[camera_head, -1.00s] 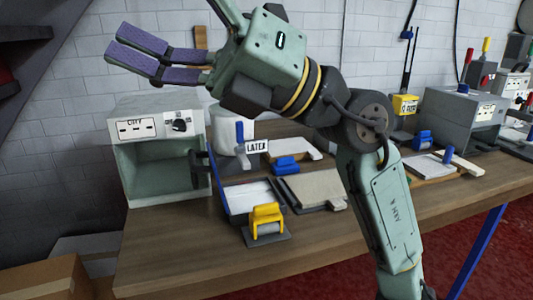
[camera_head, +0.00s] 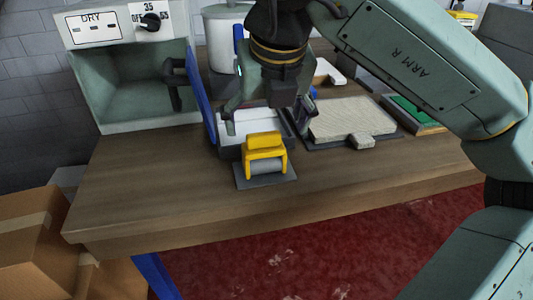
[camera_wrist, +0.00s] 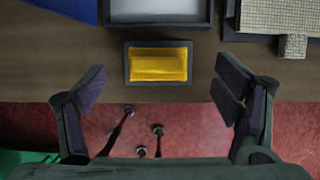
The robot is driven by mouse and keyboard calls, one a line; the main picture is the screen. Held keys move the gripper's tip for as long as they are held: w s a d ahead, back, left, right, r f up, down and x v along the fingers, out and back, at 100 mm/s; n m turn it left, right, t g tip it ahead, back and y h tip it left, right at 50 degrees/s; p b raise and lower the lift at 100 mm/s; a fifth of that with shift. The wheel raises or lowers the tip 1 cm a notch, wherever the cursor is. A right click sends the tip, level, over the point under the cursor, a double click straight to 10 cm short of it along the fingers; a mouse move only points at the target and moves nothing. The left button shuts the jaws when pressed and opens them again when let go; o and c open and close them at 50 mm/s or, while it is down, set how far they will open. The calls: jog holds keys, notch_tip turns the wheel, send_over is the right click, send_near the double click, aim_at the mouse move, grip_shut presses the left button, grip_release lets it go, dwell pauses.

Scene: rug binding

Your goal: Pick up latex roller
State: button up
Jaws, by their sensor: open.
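The latex roller (camera_head: 265,156) has a yellow frame and a grey cylinder. It sits on a small dark pad (camera_head: 266,181) near the table's front edge. In the wrist view the roller (camera_wrist: 158,64) lies ahead of the fingers, roughly centred between them. My gripper (camera_head: 268,117) points down above and behind the roller in the head view, over the white-lined tray (camera_head: 240,127). In the wrist view my gripper (camera_wrist: 158,88) is open wide and empty, with a finger to each side and apart from the roller.
A drying box marked DRY (camera_head: 130,75) with an open front and a blue panel (camera_head: 201,100) stands left of the tray. A woven mat sample (camera_head: 350,117) lies to the right. The wooden table (camera_head: 150,190) is clear at front left. Cardboard boxes (camera_head: 30,230) stand below.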

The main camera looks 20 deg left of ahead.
aim_at(261, 132)
jog(key=p+x, duration=0.1)
jog(key=x, duration=0.6)
jog(key=shift+s+a+f, duration=0.1)
jog(key=shift+a+f, duration=0.05)
jog(key=shift+f, duration=0.1)
jog(key=shift+c, duration=0.3)
jog(key=c, duration=1.4)
jog(key=shift+c, duration=0.2)
jog(key=shift+r, duration=0.5)
jog(key=v, duration=0.1)
jog(key=b+v, duration=0.1)
jog(key=shift+s+r, duration=0.1)
jog(key=shift+r, duration=0.25)
jog(key=s+d+r+b, duration=0.1)
jog(key=s+d+b, duration=0.1)
jog(key=s, duration=1.2)
jog(key=shift+s+d+r+b, duration=0.3)
jog(key=shift+s+d+b, duration=0.1)
jog(key=shift+d, duration=0.15)
